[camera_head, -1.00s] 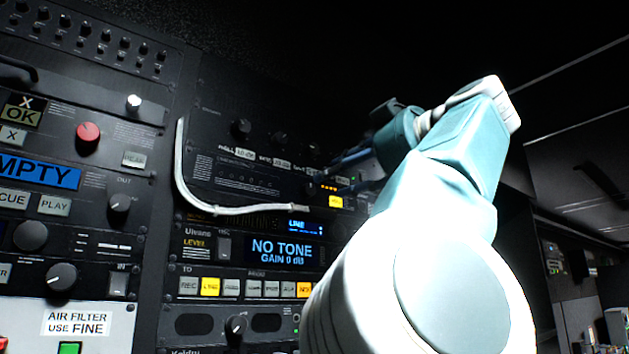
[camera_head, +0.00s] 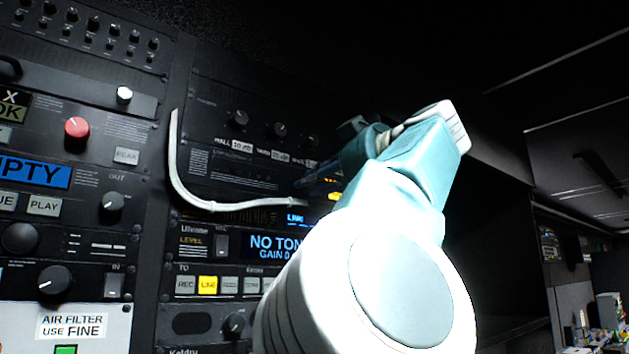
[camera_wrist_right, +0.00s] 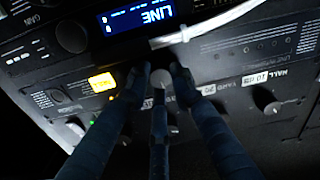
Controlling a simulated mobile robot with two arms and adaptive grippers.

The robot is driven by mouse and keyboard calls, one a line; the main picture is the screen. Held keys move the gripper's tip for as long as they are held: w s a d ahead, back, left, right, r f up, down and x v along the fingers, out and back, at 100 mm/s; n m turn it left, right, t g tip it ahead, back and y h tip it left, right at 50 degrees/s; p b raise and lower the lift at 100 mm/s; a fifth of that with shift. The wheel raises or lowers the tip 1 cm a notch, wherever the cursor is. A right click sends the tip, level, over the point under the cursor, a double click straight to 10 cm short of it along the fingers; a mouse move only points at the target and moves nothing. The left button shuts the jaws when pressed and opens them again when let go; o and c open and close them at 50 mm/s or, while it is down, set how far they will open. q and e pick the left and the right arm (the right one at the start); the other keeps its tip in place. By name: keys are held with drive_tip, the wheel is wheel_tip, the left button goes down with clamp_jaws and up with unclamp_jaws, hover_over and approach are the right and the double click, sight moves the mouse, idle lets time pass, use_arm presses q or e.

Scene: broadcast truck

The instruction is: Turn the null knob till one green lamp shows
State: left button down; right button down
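My right gripper (camera_wrist_right: 160,75) reaches the rack panel, with its dark blue fingers apart. A dark round knob (camera_wrist_right: 161,80) shows between the fingertips in the right wrist view; whether they touch it I cannot tell. No label on it is readable. A lit yellow button (camera_wrist_right: 102,82) sits left of the fingers. It shows in the head view as a sliver (camera_head: 335,196) beside my right arm. My left gripper is not in view.
A white cable (camera_head: 225,206) hangs across the panel; it also shows in the right wrist view (camera_wrist_right: 215,25). A blue LINE display (camera_wrist_right: 138,15) is close to the fingers. Other knobs stand nearby, including one by the HALL label (camera_wrist_right: 266,101). My arm partly covers the NO TONE display (camera_head: 270,246).

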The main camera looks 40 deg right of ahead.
drive_tip(key=shift+r, duration=0.1)
idle(0.8)
drive_tip(key=shift+s+m+h+b, duration=0.1)
drive_tip(key=shift+m+h+b, duration=0.3)
drive_tip(key=shift+m, duration=8.7)
drive_tip(key=c, duration=1.6)
unclamp_jaws()
drive_tip(key=shift+c, duration=0.2)
drive_tip(key=shift+o, duration=0.6)
drive_tip(key=shift+d, duration=0.1)
